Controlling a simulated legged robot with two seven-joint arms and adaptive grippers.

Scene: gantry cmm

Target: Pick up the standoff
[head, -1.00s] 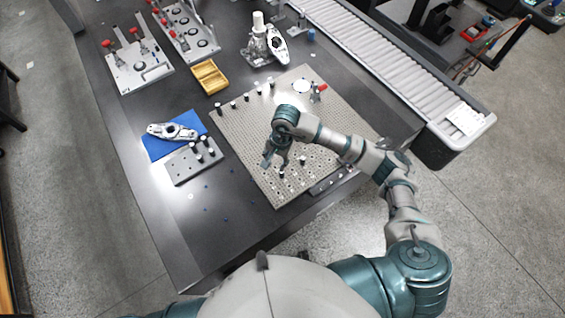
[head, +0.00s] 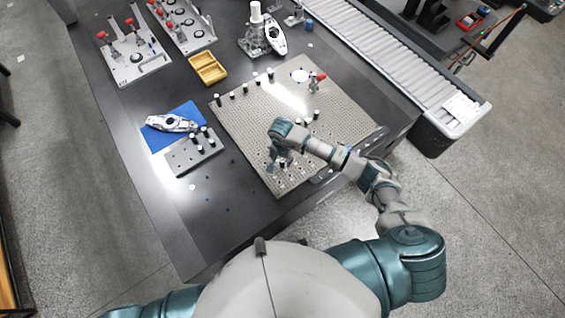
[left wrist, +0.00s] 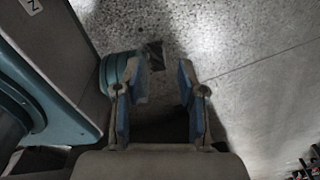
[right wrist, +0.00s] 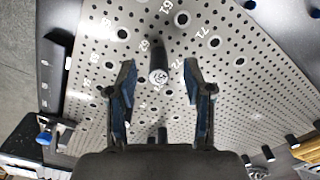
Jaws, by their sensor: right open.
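A dark standoff (right wrist: 158,76) with a pale metal top stands on the perforated plate (right wrist: 230,60) in the right wrist view. My right gripper (right wrist: 160,84) is open, with the standoff showing between its two fingers, apart from both. In the head view my right gripper (head: 278,165) is low over the front left part of the plate (head: 250,125) and partly hides the posts there. My left gripper (left wrist: 158,78) is open and empty above the floor in the left wrist view.
More standoffs (head: 316,115) stand on the plate, several along its back edge. A grey block with posts (head: 190,157) and a blue mat with a metal part (head: 170,123) lie to the left. A yellow tray (head: 207,68) and clamp fixtures (head: 135,60) are behind; a roller conveyor (head: 385,65) is right.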

